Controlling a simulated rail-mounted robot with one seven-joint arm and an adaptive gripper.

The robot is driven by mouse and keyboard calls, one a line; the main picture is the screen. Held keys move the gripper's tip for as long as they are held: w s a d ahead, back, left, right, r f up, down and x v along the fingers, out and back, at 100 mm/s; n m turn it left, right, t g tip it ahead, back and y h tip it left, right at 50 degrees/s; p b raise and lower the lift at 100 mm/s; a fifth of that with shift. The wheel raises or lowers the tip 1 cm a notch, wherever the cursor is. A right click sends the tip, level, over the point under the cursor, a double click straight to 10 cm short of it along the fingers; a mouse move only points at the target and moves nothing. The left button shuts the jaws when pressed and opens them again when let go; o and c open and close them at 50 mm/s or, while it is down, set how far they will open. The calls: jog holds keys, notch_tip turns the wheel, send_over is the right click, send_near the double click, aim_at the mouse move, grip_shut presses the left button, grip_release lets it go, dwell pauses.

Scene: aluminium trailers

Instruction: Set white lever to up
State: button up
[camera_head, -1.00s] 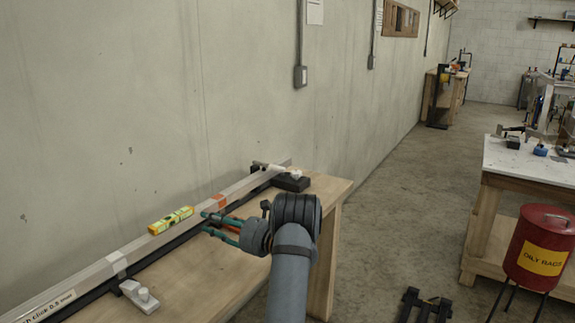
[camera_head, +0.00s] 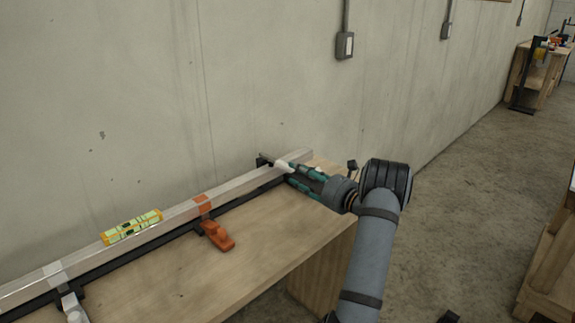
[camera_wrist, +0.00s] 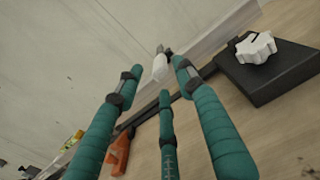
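The white lever (camera_head: 282,167) is at the far end of the long metal rail on the bench, beside the wall. In the wrist view the lever (camera_wrist: 160,68) shows as a short white handle on a dark metal stem. My gripper (camera_head: 294,176) has teal fingers and reaches in from the right, its tips close to the handle. In the wrist view my gripper (camera_wrist: 158,80) is open, with the white handle in line with the gap between the fingertips. I cannot tell whether any finger touches it.
A white knob (camera_wrist: 256,46) on a black block (camera_wrist: 268,78) sits right beside the fingers. An orange clamp handle (camera_head: 217,236) and a yellow-green level (camera_head: 131,227) are farther left along the rail (camera_head: 160,210). The wooden bench top (camera_head: 265,230) in front is mostly clear.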

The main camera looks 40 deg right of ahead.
aim_at(286, 164)
jog(key=w, duration=0.4)
jog(key=w+p, duration=0.1)
jog(key=w, duration=0.1)
jog(key=shift+a, duration=0.4)
jog(key=shift+c, duration=1.4)
grip_shut()
jog(key=shift+r, duration=0.1)
